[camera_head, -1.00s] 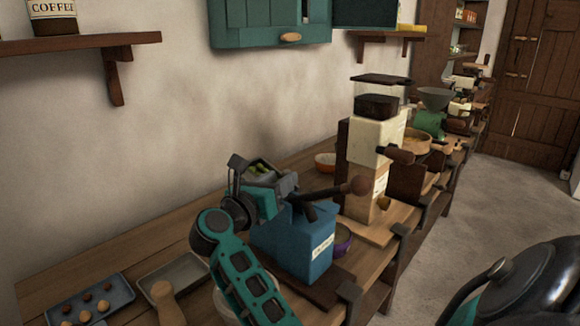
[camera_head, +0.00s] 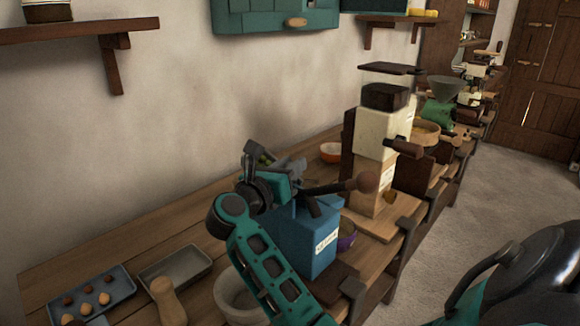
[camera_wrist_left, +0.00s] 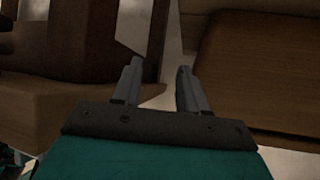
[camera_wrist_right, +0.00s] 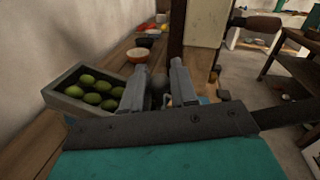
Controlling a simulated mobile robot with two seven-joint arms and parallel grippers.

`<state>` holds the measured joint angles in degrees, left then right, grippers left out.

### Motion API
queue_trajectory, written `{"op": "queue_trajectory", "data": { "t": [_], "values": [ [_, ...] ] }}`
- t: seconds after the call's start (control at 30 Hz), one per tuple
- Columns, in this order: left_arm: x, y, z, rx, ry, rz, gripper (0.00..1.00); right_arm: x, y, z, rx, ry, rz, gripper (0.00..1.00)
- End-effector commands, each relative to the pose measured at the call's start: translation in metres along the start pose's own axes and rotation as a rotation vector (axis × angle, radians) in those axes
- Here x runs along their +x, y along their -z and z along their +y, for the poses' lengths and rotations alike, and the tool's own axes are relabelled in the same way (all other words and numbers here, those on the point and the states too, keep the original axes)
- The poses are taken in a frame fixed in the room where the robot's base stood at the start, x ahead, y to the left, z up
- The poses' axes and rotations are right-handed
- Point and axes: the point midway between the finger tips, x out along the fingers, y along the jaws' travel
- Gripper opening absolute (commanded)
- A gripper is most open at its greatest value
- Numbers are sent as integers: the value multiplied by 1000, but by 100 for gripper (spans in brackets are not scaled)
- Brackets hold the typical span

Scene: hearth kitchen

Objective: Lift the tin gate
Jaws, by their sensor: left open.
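I cannot clearly make out the tin gate. My right gripper (camera_head: 288,165) is over the blue box, beside that tray. In the right wrist view, a dark grey rounded thing (camera_wrist_right: 159,86) shows between its fingers; I cannot tell whether they grip it. My left gripper (camera_wrist_left: 158,88) is open and empty, near brown wooden surfaces.
A blue tray with several brown and tan balls (camera_head: 122,283), a grey tray (camera_head: 157,270) and a pale bowl (camera_head: 232,300) are on the left. A cream machine (camera_head: 382,135) and an orange bowl (camera_head: 331,148) stand beyond. The floor at right is partly clear.

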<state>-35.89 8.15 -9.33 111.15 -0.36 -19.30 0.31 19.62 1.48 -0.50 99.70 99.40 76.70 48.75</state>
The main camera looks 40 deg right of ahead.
Motion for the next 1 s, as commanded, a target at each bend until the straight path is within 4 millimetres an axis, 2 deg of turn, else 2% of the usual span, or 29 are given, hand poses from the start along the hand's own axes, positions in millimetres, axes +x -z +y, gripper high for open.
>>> {"op": "queue_trajectory", "data": {
  "t": [0.03, 0.27, 0.67, 0.9, 1.0],
  "values": [
    [0, 0, 0, 0, 0, -1, 43, 0, 0, 0, 0, 0, 0, 22],
    [0, -1, 0, 0, -1, -1, 43, 0, 0, 0, 0, 0, 0, 0],
    [-1, 0, 0, 0, -1, 0, 43, 0, -1, 0, 1, 0, 0, 0],
    [-6, 8, 0, 0, -1, 1, 43, 0, -24, -4, 2, -1, 3, 0],
    [-5, 8, 0, 1, 0, 2, 43, 0, -23, -4, -1, 0, 0, 0]
  ]
}}
